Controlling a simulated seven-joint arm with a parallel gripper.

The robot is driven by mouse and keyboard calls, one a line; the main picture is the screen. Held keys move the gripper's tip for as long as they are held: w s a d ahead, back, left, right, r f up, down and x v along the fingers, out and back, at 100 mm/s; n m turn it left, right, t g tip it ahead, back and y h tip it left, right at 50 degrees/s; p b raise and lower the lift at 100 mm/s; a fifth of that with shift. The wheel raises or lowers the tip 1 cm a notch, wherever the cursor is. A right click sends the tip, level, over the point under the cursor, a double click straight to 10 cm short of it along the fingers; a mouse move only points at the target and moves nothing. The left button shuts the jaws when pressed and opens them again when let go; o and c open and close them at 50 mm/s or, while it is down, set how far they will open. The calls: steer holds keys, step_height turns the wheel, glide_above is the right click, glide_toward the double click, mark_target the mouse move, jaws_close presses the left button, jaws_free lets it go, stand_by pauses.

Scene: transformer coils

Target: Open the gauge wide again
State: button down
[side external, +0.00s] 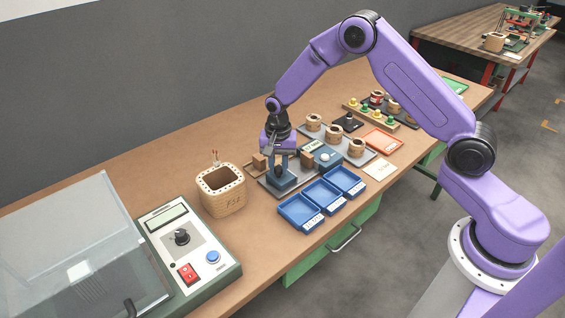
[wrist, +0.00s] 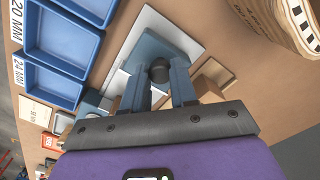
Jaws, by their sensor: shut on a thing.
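The gauge (side external: 284,184) is a blue device on a grey plate near the middle of the bench. Its blue body also shows in the wrist view (wrist: 148,50), lying on a pale plate. My gripper (side external: 280,170) points down over the gauge. In the wrist view, my gripper (wrist: 160,76) has a dark round knob (wrist: 159,71) between its fingertips and is shut on it. The fingers hide part of the gauge, so I cannot tell how wide its jaws stand.
Blue trays (side external: 322,202) lie to the right, near the bench's front edge. A woven basket (side external: 221,190) stands to the left. Several coils stand behind on a grey tray (side external: 373,157). A control box (side external: 185,245) is at the front left.

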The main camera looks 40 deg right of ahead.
mark_target(279, 168)
steer(key=c, duration=0.9)
jaws_free()
step_height(279, 168, up, 18)
steer(key=shift+f, duration=0.25)
steer(key=s+a+r+n, duration=0.2)
steer(key=s+n, duration=0.5)
steer(key=s, duration=0.6)
steer(key=s+a+r+n, duration=0.1)
steer(key=s+a+n, duration=0.1)
steer(key=s+n, duration=0.85)
steer(key=s+d+n, duration=0.1)
steer(key=s, duration=0.3)
steer(key=s+d+f+n, duration=0.1)
steer(key=s+d, duration=0.1)
steer(key=s, duration=0.3)
steer(key=s+d+n, duration=0.2)
steer(key=s, duration=0.2)
steer(key=shift+s+d+f, duration=0.25)
steer(key=shift+s, duration=0.1)
